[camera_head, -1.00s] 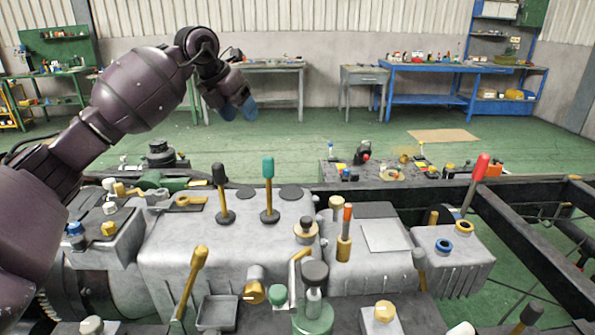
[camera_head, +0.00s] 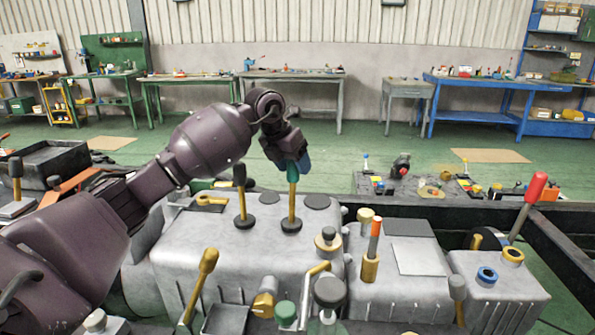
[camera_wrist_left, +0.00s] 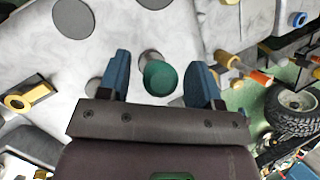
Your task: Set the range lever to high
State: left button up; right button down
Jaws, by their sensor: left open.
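Several levers rise from the grey gearbox casing (camera_head: 200,245). One has a green knob (camera_head: 293,178) on a yellow stem and stands upright from a round black base. A black-knobbed lever (camera_head: 240,178) stands just left of it. No label shows which one is the range lever. My left gripper (camera_head: 299,164) is at the top of the green-knobbed lever, open, pointing down. In the left wrist view, the green knob (camera_wrist_left: 160,77) lies between the two blue fingertips (camera_wrist_left: 166,78), with a gap on each side. My right gripper is not in view.
A yellow lever (camera_head: 203,272) leans at the front left. A red-knobbed lever (camera_head: 533,190) tilts at the right near the dark frame rail. An orange-topped lever (camera_head: 374,240) stands right of centre. Workbenches (camera_head: 290,82) line the far wall.

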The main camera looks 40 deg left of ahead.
pick_arm(q)
jog(key=shift+x, duration=0.8)
grip_shut()
